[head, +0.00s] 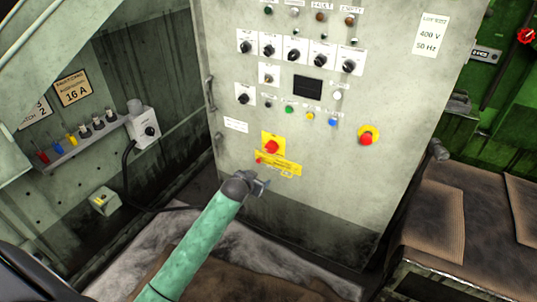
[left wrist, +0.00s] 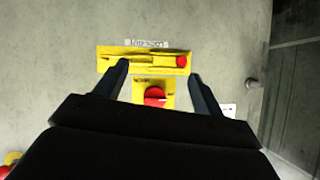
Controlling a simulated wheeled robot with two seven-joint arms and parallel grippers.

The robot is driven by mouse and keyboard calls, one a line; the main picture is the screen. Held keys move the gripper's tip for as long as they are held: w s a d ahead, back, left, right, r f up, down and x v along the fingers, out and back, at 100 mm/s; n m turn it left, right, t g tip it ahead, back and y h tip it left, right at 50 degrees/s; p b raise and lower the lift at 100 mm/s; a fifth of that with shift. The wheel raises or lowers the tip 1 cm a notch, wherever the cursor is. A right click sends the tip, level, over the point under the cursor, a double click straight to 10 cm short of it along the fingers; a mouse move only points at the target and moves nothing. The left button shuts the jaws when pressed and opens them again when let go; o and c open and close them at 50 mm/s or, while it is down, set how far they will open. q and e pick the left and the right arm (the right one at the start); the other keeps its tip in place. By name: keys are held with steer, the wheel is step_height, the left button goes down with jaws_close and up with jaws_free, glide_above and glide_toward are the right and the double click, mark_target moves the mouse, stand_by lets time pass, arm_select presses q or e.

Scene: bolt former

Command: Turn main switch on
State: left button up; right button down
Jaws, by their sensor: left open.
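The main switch (head: 272,146) is a red rotary knob on a yellow plate, low on the front of the grey control cabinet. In the left wrist view the red knob (left wrist: 154,96) shows between my fingers, with a pale mark at its right side. A yellow bar (head: 287,168) with a small red knob is mounted just below the switch; it also shows in the left wrist view (left wrist: 140,60), at the top. My left gripper (head: 261,185) is open and empty, in front of the cabinet and below the bar in the head view. I cannot tell its exact gap to the panel.
A red mushroom button (head: 368,136) on yellow sits right of the switch. Several black rotary knobs and a dark display (head: 308,88) are above. A grey socket box (head: 143,129) is at left. A brown-topped bench (head: 433,222) is at right.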

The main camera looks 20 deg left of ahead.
arm_select(q)
steer(key=w+a+t, duration=0.2)
steer(key=w+t, duration=0.1)
steer(key=t+h, duration=0.2)
steer(key=t, duration=0.1)
glide_toward(269, 150)
steer(key=w, duration=0.2)
steer(key=shift+n, duration=0.4)
steer(key=shift+w+d+f+p, duration=0.1)
steer(key=shift+w+d+p, duration=0.15)
steer(key=shift+w, duration=1.6)
steer(key=shift+w+d+p, duration=0.1)
steer(key=shift+w+d, duration=0.15)
steer(key=shift+w, duration=1.6)
arm_select(e)
steer(key=shift+w+a+r+t+y, duration=0.2)
steer(key=shift+w+a+r+t, duration=0.2)
steer(key=shift+w+r+t, duration=0.25)
steer(key=shift+w+a+r+t+y, duration=0.2)
steer(key=shift+w+a+r+t, duration=0.25)
steer(key=shift+w, duration=0.4)
arm_select(q)
steer(key=c, duration=1)
steer(key=shift+o, duration=0.2)
arm_select(e)
steer(key=shift+r, duration=0.1)
